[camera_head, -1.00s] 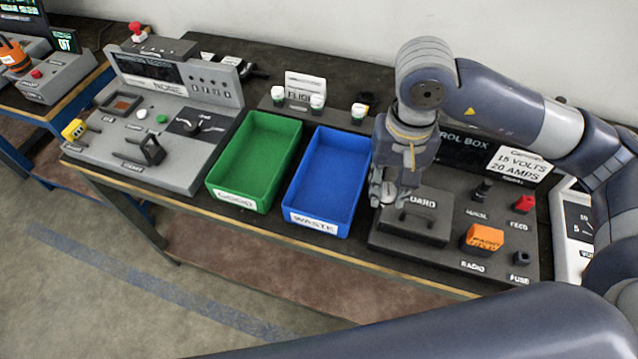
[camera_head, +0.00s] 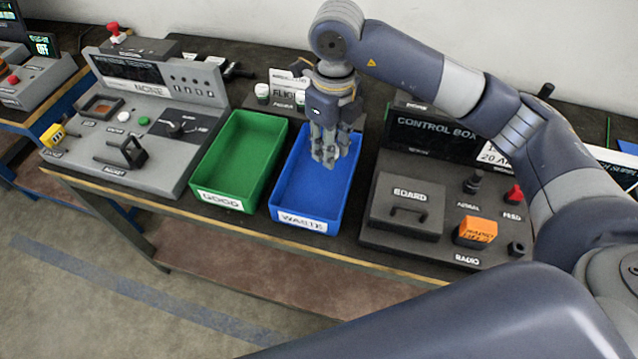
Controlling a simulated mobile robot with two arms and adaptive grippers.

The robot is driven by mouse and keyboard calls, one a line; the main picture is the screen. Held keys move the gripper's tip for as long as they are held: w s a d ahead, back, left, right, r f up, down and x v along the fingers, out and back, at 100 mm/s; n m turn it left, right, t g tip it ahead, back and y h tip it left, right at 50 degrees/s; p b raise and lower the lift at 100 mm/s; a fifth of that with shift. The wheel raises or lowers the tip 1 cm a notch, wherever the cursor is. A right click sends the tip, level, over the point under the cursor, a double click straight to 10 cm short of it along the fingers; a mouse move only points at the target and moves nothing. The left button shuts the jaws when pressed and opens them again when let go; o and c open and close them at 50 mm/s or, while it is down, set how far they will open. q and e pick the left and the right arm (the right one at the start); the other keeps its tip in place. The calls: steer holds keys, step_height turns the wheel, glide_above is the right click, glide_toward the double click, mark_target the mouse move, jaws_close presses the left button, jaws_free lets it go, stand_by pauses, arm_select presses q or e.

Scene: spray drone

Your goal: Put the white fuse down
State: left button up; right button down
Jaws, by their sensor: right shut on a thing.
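My right gripper (camera_head: 328,158) hangs fingers-down over the blue bin (camera_head: 308,226), which has a white label reading WASTE. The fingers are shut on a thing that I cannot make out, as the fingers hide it. No white fuse can be told apart in this view. The green bin (camera_head: 243,158), labelled GOOD, stands just left of the blue one. Both bins look empty where I can see inside. My left gripper is not in view.
A grey control box (camera_head: 408,208) with a board, an orange radio block (camera_head: 476,232) and a red knob (camera_head: 512,195) stands to the right. A grey test panel (camera_head: 175,150) stands to the left. Small white-capped jars (camera_head: 262,92) stand behind the bins.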

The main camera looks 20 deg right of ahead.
steer(key=w+f+m, duration=0.1)
steer(key=f+m, duration=0.2)
steer(key=m, duration=0.1)
steer(key=w+f+m+p, duration=0.1)
steer(key=f+m, duration=0.3)
steer(key=w+a+f+m, duration=0.1)
steer(key=f+m, duration=0.2)
steer(key=m, duration=0.2)
steer(key=shift+w+f, duration=0.2)
steer(key=shift+w, duration=0.15)
steer(key=shift+f+p, duration=0.3)
steer(key=shift+f, duration=0.1)
steer(key=shift+w+f, duration=0.1)
steer(key=shift+f, duration=0.2)
steer(key=c, duration=1.3)
jaws_free()
steer(key=shift+r, duration=0.1)
